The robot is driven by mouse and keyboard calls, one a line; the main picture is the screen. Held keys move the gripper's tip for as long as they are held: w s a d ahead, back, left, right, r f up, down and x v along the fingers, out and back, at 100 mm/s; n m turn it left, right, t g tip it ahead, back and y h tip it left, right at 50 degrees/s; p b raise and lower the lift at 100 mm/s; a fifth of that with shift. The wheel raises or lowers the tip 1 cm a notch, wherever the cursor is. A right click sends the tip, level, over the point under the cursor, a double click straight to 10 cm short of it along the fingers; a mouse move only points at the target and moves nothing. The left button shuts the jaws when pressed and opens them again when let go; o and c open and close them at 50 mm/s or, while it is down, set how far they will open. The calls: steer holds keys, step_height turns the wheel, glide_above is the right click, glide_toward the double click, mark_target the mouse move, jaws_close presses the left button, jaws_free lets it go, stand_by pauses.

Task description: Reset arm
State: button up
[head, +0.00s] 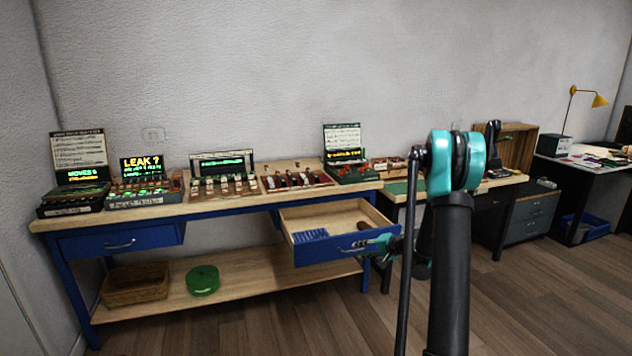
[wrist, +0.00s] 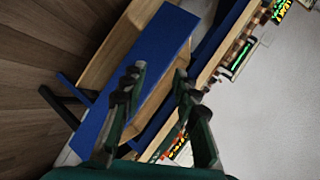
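My gripper (head: 372,245) is in front of the pulled-out right drawer (head: 345,247) of the blue workbench, close to its handle (head: 354,249). In the wrist view my gripper (wrist: 157,78) shows two dark fingers spread apart with nothing between them. The blue drawer front (wrist: 150,65) lies behind the fingers in that tilted view. I cannot tell whether a finger touches the drawer. My arm rises in the right half of the head view and hides part of the second table.
The drawer holds a blue ribbed piece (head: 310,235). The benchtop (head: 215,207) carries several display boxes and trays. A wicker basket (head: 134,284) and a green round container (head: 203,280) sit on the lower shelf. Wooden floor (head: 560,290) is open at the right front.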

steer(key=s+a+r+n+g+h, duration=0.1)
steer(key=s+r, duration=0.1)
steer(key=s, duration=0.3)
steer(key=s+a+r+n+g+h, duration=0.1)
steer(key=s+a+r, duration=0.1)
steer(key=s, duration=0.3)
steer(key=s+d+n+g+h, duration=0.1)
steer(key=s+d+n+h, duration=0.1)
steer(key=s, duration=1.3)
steer(key=s+d+f+n+g+h, duration=0.1)
steer(key=s+h, duration=0.3)
steer(key=s, duration=1.2)
steer(key=shift+s+d+n, duration=0.15)
steer(key=shift+d+n, duration=0.55)
steer(key=shift+n, duration=0.1)
